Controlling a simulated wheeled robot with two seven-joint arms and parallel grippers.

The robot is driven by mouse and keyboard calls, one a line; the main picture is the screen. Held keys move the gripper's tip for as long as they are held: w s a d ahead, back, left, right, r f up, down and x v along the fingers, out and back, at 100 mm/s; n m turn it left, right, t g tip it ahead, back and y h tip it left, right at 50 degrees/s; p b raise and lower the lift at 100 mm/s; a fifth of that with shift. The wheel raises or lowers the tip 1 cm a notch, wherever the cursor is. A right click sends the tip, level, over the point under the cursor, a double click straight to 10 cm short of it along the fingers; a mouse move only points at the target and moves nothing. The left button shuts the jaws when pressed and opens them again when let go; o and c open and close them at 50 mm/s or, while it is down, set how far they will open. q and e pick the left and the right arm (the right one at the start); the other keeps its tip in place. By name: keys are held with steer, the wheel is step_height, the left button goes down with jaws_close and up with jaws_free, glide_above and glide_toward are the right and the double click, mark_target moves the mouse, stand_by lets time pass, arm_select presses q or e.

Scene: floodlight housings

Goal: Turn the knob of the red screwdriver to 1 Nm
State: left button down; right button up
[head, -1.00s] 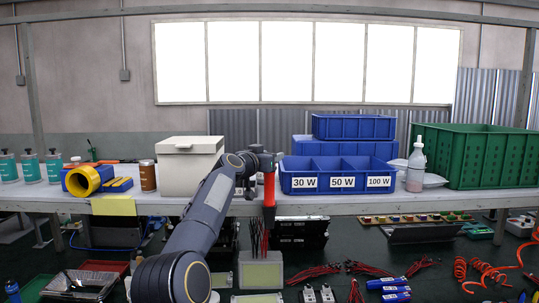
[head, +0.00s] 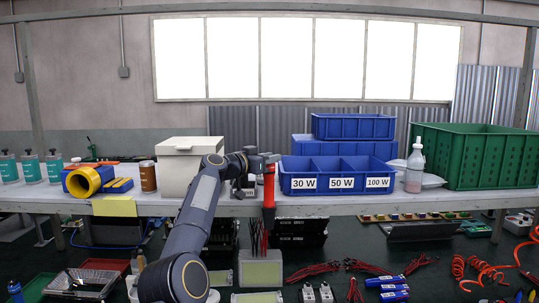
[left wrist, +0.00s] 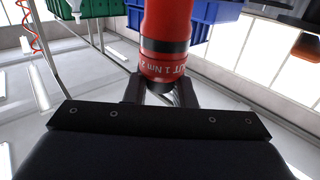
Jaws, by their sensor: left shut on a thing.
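The red screwdriver (head: 269,188) is upright in front of the table's front edge, left of the blue bins. My left gripper (head: 266,160) is at its top end, shut on it. In the left wrist view the red body (left wrist: 166,25) rises between my gripper's fingers (left wrist: 160,92). A dark band and a red ring with white print (left wrist: 165,67) show near the fingers; "1 Nm" and a "2" are readable, "1 Nm" near the middle. The index mark cannot be made out. My fingers hide the screwdriver's end. My right gripper is not in view.
The blue bins (head: 340,185) labelled 30 W, 50 W and 100 W stand close to the right of the screwdriver. A white box (head: 188,165) stands behind my left arm. A green crate (head: 475,155) and a bottle (head: 415,165) are farther right.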

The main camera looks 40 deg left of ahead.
arm_select(q)
steer(key=c, duration=1.2)
jaws_free()
steer(key=shift+c, duration=0.2)
steer(key=shift+s, duration=0.1)
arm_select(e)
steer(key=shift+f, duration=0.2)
arm_select(q)
steer(key=s+b, duration=0.5)
steer(key=s, duration=0.2)
steer(key=shift+s+a, duration=0.35)
steer(key=shift+a, duration=0.1)
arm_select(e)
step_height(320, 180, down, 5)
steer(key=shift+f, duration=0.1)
